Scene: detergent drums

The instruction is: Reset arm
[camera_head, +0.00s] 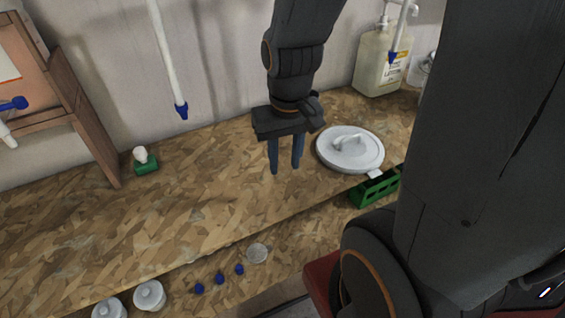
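My gripper (286,168) hangs from my dark arm and points down over the wood-chip board counter (200,185). Its two blue-grey fingers are spread apart with a gap between them, and nothing shows in the gap. The fingertips look near the counter top, but I cannot tell whether they touch it. A round white lid with a handle (350,153) lies on the counter just right of the gripper, apart from the fingers.
A lotion bottle (380,62) stands at the back right. A green holder (375,188) sits below the lid. A white-and-green item (146,162) stands left, near a wooden frame (80,105). White drums (149,295) and blue caps (219,278) are on the lower level. The counter's middle is clear.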

